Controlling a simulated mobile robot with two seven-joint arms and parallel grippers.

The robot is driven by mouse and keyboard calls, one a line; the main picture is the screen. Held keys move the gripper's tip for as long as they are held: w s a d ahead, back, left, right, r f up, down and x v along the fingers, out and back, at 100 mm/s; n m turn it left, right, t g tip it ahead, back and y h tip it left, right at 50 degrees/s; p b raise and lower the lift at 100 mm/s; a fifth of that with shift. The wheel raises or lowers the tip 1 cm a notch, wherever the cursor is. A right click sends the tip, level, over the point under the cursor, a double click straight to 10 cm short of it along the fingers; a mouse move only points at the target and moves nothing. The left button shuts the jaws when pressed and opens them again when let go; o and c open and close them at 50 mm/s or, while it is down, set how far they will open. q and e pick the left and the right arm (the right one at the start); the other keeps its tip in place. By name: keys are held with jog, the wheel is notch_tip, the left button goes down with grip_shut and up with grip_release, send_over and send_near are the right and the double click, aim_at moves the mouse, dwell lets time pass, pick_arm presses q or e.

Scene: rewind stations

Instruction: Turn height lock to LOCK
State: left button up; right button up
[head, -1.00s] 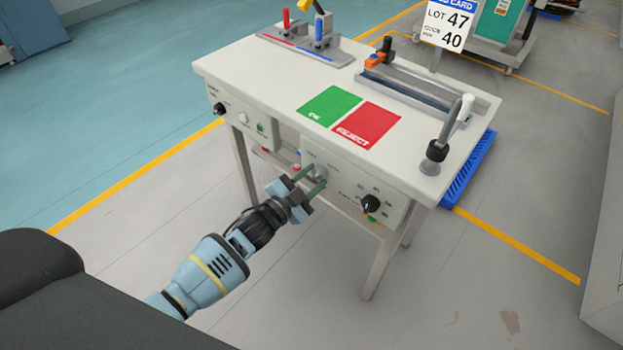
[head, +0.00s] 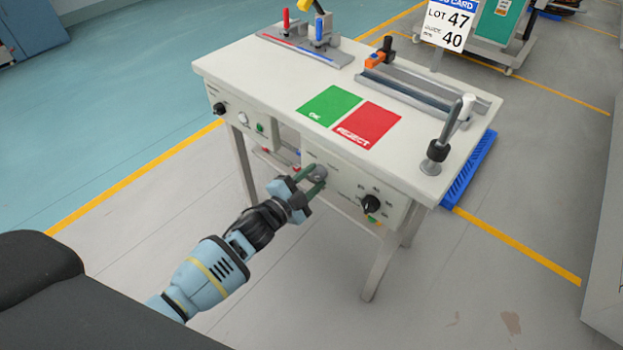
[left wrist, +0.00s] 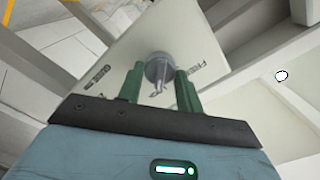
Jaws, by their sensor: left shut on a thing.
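The height lock is a round grey knob (head: 320,172) on the front panel under the table's edge. It also shows in the left wrist view (left wrist: 159,66), with a narrow pointer part toward the gripper. One printed label lies on each side of it; the right one looks like FREE, the left one is hard to read. My left gripper (head: 311,180) is shut on the knob, with a green finger on either side, as the left wrist view (left wrist: 160,76) shows. The fingers partly hide the knob in the head view. My right gripper is not in view.
A black dial (head: 370,204) sits on the same panel to the right. Another black knob (head: 219,108) is on the left panel. The white tabletop (head: 270,85) carries a green and red mat, a rail and a lever (head: 448,135). The floor in front is clear.

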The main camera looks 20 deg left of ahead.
pick_arm(q)
jog(key=o, duration=1)
jog(key=shift+s, duration=0.1)
jog(key=shift+p+v, duration=0.35)
jog(key=shift+v, duration=3.5)
